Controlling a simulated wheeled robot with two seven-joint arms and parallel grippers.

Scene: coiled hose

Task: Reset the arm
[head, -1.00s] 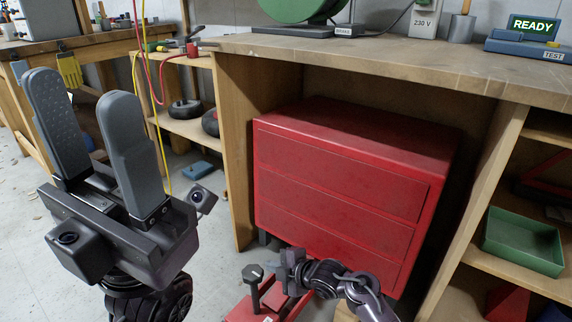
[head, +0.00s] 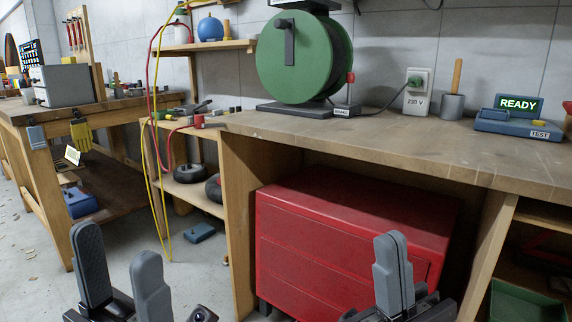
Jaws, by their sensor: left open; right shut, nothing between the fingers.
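My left gripper (head: 118,246) is at the lower left, its two grey fingers pointing up and spread apart with nothing between them. It is over the floor, in front of the wooden workbench. My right gripper (head: 393,244) is at the lower right with its fingers up and together, holding nothing. It appears in front of the red drawer cabinet (head: 330,235) and hides part of it. The lower parts of both grippers are cut off by the picture's bottom edge.
A green reel (head: 290,75) stands on the workbench (head: 400,140), next to a brake switch (head: 347,100). A blue tester (head: 518,118) reading READY is at the right. Red and yellow hoses (head: 158,190) hang at the left. A green tray (head: 525,305) sits on the lower right shelf.

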